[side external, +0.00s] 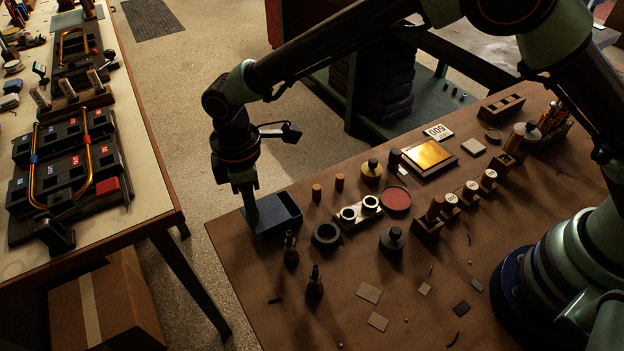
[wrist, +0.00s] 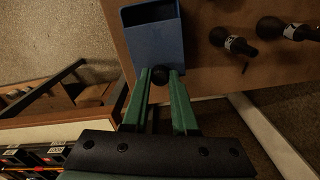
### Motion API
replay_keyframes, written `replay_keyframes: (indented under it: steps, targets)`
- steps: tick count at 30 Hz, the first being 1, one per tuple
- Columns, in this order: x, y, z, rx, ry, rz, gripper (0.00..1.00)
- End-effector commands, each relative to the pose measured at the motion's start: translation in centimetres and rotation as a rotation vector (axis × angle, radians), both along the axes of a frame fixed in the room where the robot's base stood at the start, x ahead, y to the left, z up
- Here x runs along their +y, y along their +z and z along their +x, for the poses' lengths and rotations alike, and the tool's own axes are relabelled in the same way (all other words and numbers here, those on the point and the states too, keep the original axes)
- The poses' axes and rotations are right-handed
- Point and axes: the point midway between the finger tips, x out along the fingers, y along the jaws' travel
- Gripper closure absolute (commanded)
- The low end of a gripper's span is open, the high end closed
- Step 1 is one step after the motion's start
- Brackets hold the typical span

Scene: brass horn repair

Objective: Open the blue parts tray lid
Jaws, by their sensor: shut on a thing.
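The blue parts tray (side external: 285,222) sits at the near-left corner of the brown bench, and its dark inside shows from above. In the wrist view the tray (wrist: 178,25) is at the top centre, with a plain blue face that I take to be the lid (wrist: 153,48). My gripper (side external: 249,218) points down at the tray's left end. How far the lid is tilted is hard to tell.
A black ring (side external: 326,235), a two-hole block (side external: 359,212) and two dark bottles (side external: 315,283) stand close right of the tray. A red round pad (side external: 396,200) is further right. The bench's left edge is close by. A pale table (side external: 128,170) stands across a gap.

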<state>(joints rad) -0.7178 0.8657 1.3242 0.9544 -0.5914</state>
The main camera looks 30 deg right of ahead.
Motion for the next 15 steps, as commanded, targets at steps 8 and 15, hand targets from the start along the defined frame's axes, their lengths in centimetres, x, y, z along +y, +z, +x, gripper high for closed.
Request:
replay_keyframes:
  steps: [8,15]
  targets:
    - [3.6,0.2,0.0,-0.004,0.003,0.004,1.0]
    - [4.0,0.2,0.0,-0.004,0.001,0.004,1.0]
